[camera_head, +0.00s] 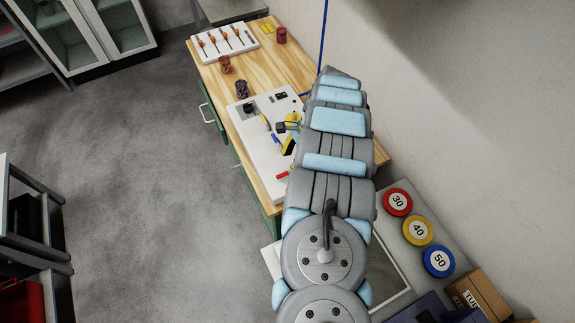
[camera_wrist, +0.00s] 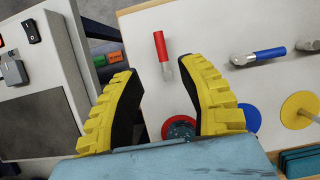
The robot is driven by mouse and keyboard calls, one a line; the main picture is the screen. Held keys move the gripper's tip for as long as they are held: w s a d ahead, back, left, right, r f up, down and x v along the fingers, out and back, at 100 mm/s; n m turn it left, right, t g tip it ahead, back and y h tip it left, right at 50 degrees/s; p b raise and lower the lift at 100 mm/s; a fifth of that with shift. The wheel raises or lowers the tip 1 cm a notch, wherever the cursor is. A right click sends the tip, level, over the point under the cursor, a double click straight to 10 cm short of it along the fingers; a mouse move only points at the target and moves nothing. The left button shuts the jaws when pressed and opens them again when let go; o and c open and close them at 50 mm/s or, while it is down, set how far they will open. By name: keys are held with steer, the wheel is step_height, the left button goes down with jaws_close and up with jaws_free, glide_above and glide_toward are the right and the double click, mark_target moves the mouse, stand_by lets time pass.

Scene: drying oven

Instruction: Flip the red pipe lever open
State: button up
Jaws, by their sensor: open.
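The red pipe lever (camera_wrist: 161,46) shows in the wrist view on a white panel, its red handle pointing to the top of the picture and its metal end (camera_wrist: 168,70) lower. A small red handle, probably the same lever, shows in the head view (camera_head: 283,174) on the white board (camera_head: 262,158). My gripper (camera_wrist: 158,69) is open, with yellow fingers and black pads. In the wrist view its fingertips lie on either side of the lever's metal end, with visible gaps. Depth and contact cannot be told. In the head view my gripper (camera_head: 290,132) is over the board, partly hidden by my arm.
A blue lever (camera_wrist: 270,54) lies right of the red one. A red round handwheel (camera_wrist: 180,128) shows between my fingers, with a yellow disc (camera_wrist: 301,110) to the right. A grey device with switches (camera_wrist: 40,75) stands left. The wooden bench (camera_head: 215,75) also holds a tool rack (camera_head: 225,41).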

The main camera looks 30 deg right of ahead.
steer(key=shift+v, duration=2.15)
